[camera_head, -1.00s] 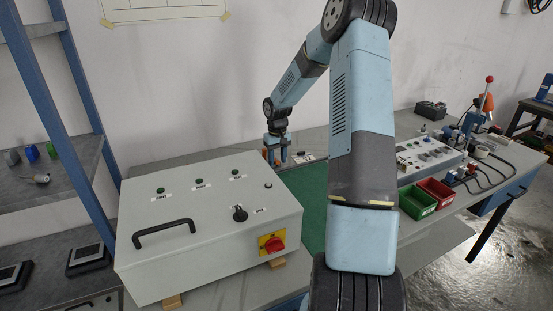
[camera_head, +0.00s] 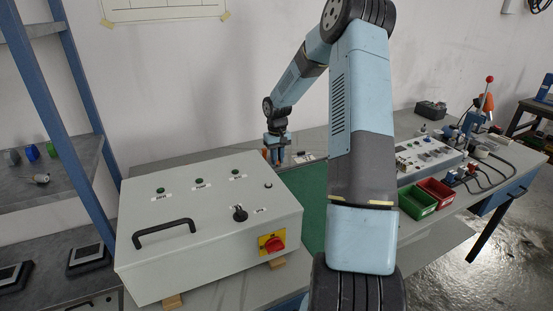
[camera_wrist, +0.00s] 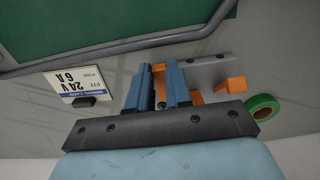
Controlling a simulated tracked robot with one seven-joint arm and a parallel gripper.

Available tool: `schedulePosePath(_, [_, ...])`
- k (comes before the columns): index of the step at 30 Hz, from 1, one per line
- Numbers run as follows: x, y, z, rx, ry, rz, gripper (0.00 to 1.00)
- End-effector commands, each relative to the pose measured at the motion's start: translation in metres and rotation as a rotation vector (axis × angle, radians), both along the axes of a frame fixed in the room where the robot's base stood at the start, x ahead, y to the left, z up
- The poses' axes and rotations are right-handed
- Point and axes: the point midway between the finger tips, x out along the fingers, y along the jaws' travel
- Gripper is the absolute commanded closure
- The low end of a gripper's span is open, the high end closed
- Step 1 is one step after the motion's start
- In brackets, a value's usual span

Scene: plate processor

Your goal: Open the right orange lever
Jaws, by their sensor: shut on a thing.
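My gripper (camera_wrist: 160,85) shows in the wrist view with its two blue fingers close together. An orange part (camera_wrist: 160,86) shows between the fingers, and they are shut on it. It looks like an orange lever, but the fingers hide most of it. A second orange piece (camera_wrist: 231,85) lies to the right on a grey metal fixture (camera_wrist: 208,70), apart from the fingers. I cannot tell from these frames which piece is the right lever. In the head view my gripper (camera_head: 277,155) is low over the bench behind the white control box, small and partly unclear.
A white control box (camera_head: 200,215) with a black handle stands at front left. A green bin (camera_head: 417,203) and red bin (camera_head: 436,192) stand on the right.

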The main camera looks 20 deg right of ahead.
Motion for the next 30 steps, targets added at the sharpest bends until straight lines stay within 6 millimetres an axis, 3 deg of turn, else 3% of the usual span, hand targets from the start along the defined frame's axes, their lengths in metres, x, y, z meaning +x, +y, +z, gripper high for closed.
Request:
schedulePosePath(8, [0.006,0.002,0.005,0.001,0.119,0.003,1.00])
schedulePosePath(30, [0.034,0.002,0.022,0.003,0.723,0.003,1.00])
